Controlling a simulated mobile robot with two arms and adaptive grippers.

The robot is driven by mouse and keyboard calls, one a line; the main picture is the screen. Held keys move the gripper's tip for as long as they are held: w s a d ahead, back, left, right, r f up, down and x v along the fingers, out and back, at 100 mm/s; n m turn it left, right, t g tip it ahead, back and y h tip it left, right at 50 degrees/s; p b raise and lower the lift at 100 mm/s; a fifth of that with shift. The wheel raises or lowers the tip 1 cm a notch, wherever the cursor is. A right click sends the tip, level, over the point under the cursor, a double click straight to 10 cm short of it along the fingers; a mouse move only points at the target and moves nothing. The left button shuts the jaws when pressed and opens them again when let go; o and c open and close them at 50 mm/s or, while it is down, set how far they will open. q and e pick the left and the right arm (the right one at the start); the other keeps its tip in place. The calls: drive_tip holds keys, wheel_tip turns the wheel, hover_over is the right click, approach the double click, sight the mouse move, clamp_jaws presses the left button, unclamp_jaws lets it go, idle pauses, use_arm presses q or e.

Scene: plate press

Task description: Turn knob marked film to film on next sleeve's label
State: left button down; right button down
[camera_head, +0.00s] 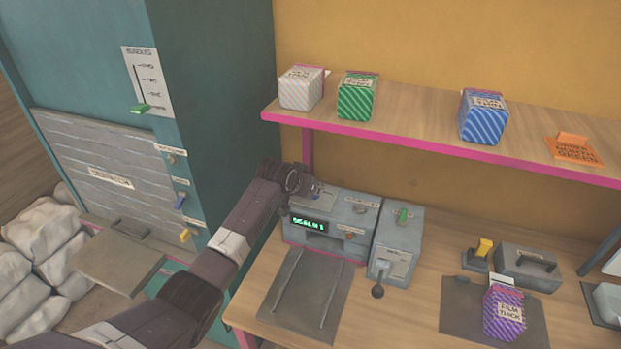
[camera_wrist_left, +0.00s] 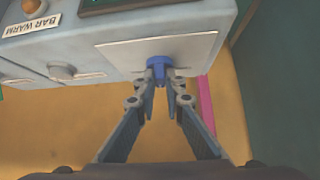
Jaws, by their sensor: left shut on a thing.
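In the left wrist view my left gripper (camera_wrist_left: 165,80) is shut on a small blue knob (camera_wrist_left: 158,63) on the grey machine's panel. In the head view the gripper (camera_head: 312,190) is at the upper left of the grey sealing machine (camera_head: 345,215) and mostly hides the knob; its marking and pointer cannot be read. A purple striped sleeve (camera_head: 504,318) with a label that seems to read "FILM THICK" stands on a dark mat at the right. White (camera_head: 301,90), green (camera_head: 357,99) and blue (camera_head: 483,120) striped sleeves stand on the shelf. My right gripper is not in view.
The machine has a lit green display (camera_head: 308,223). A grey lever box (camera_head: 398,245) stands beside it. An orange sign (camera_head: 574,150) lies on the pink-edged shelf (camera_head: 430,145) above. A teal cabinet (camera_head: 225,100) rises at the left, close to my arm.

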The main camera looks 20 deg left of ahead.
use_arm(q)
drive_tip(key=shift+d+n+y, duration=0.3)
drive_tip(key=shift+n+y, duration=0.4)
drive_tip(key=shift+n, duration=0.3)
drive_tip(key=shift+d+f+n+y, duration=0.1)
drive_tip(key=shift+n+y, duration=0.2)
drive_tip(key=shift+n, duration=0.2)
drive_tip(key=shift+d+f+n+y+b, duration=0.15)
drive_tip(key=shift+n+y+b, duration=0.25)
drive_tip(key=shift+n+y, duration=0.35)
drive_tip(key=n+g+y+b, duration=0.1)
drive_tip(key=n+y+b, duration=0.1)
drive_tip(key=b, duration=0.2)
drive_tip(key=n+g+y+b, duration=0.1)
drive_tip(key=n+b, duration=0.2)
drive_tip(key=b, duration=0.2)
drive_tip(key=shift+w+d+f+n+g+y, duration=0.1)
drive_tip(key=shift+w+d+n+g+y, duration=0.1)
drive_tip(key=shift+n+g+y, duration=0.15)
drive_tip(key=shift+r+n+y+b, duration=0.25)
drive_tip(key=shift+n+b, duration=0.25)
drive_tip(key=shift+b, duration=0.5)
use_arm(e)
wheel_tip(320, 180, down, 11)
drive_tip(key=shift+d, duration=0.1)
use_arm(q)
drive_tip(key=c, duration=2)
unclamp_jaws()
drive_tip(key=shift+w, duration=0.1)
